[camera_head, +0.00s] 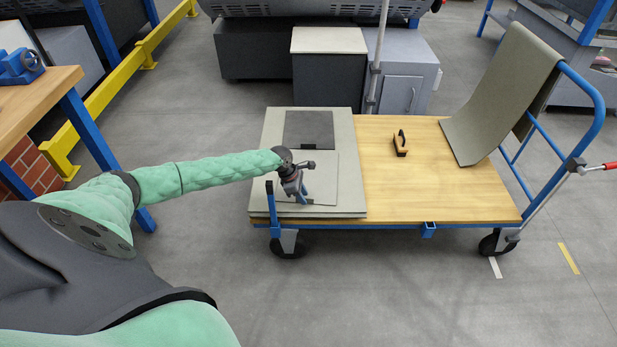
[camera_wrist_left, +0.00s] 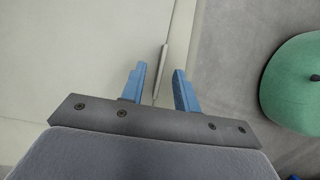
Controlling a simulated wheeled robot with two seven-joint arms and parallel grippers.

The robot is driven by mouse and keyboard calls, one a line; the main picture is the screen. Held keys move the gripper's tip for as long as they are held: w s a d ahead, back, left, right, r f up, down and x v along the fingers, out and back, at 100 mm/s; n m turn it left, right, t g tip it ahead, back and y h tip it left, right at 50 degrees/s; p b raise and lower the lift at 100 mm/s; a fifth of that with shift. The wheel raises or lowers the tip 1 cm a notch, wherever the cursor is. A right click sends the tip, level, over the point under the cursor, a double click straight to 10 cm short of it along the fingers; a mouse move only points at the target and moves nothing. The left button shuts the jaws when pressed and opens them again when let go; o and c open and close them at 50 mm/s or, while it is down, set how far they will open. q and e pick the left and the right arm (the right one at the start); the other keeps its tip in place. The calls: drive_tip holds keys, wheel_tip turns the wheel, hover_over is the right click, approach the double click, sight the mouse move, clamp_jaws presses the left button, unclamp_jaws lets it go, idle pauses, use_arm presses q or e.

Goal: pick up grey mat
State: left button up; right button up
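Flat grey sheets lie on the left end of the cart in the head view. A dark grey mat (camera_head: 309,130) lies toward the back, and a smaller light grey sheet (camera_head: 325,172) lies nearer the front. Both are on a larger pale grey board (camera_head: 268,150). My left gripper (camera_head: 297,190) is low over the front of the light sheet. In the left wrist view the left gripper's (camera_wrist_left: 160,68) blue fingers are apart, with a thin pale edge (camera_wrist_left: 163,60) showing between them. Whether the fingers touch it cannot be told. My right gripper is not in view.
The flat cart's wooden deck (camera_head: 440,195) is bare except for a small black-handled tool (camera_head: 401,143). A grey-green sheet (camera_head: 505,90) drapes over the blue handle (camera_head: 590,95). A wooden bench (camera_head: 35,110) and yellow rail (camera_head: 105,85) stand at the left.

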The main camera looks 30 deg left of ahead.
use_arm(q)
drive_tip(key=shift+d+f, duration=0.1)
drive_tip(key=shift+f, duration=0.25)
drive_tip(key=shift+w, duration=0.1)
clamp_jaws()
drive_tip(key=shift+r, duration=0.1)
